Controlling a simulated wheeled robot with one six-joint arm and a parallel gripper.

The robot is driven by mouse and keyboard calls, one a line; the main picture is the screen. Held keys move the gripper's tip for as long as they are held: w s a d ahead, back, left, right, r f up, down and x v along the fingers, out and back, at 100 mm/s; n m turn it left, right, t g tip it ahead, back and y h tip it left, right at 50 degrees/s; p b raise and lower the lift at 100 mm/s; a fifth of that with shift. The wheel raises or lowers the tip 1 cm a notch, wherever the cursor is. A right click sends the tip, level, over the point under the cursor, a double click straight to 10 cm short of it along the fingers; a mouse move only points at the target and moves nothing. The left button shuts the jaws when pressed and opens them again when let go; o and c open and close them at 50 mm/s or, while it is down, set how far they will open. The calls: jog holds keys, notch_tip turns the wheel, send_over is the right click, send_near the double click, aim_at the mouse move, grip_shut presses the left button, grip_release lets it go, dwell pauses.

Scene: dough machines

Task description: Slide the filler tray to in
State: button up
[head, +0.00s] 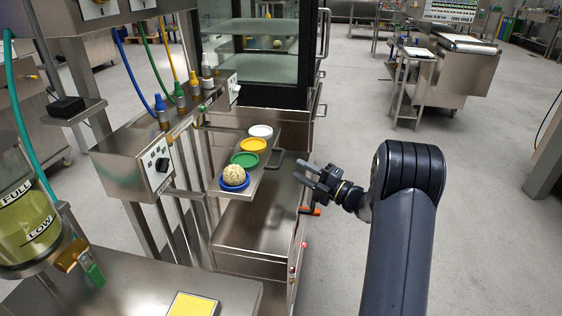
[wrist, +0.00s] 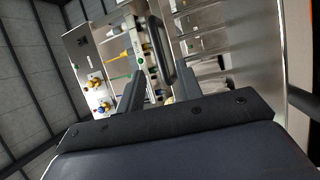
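The filler tray (head: 262,175) is a metal shelf that juts out to the right of the filler unit (head: 150,150). It bears blue, green, yellow and white dishes in a row; a pale dough ball (head: 234,175) sits in the blue one. A dark handle (head: 280,159) is on the tray's right edge. My gripper (head: 304,174) is right of the tray, apart from the handle in the head view. In the wrist view its two fingers (wrist: 160,92) are spread with nothing held. A dark handle bar (wrist: 158,50) shows ahead, between and beyond the fingertips.
A glass-fronted cabinet (head: 255,45) stands behind the tray. A lower metal surface (head: 255,225) lies beneath it, with an orange-ended lever (head: 312,211) near my gripper. A yellow pad (head: 193,305) lies in front.

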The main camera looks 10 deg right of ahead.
aim_at(281, 158)
jog(key=b+x, duration=0.1)
jog(key=x, duration=0.7)
grip_shut()
dwell(0.5)
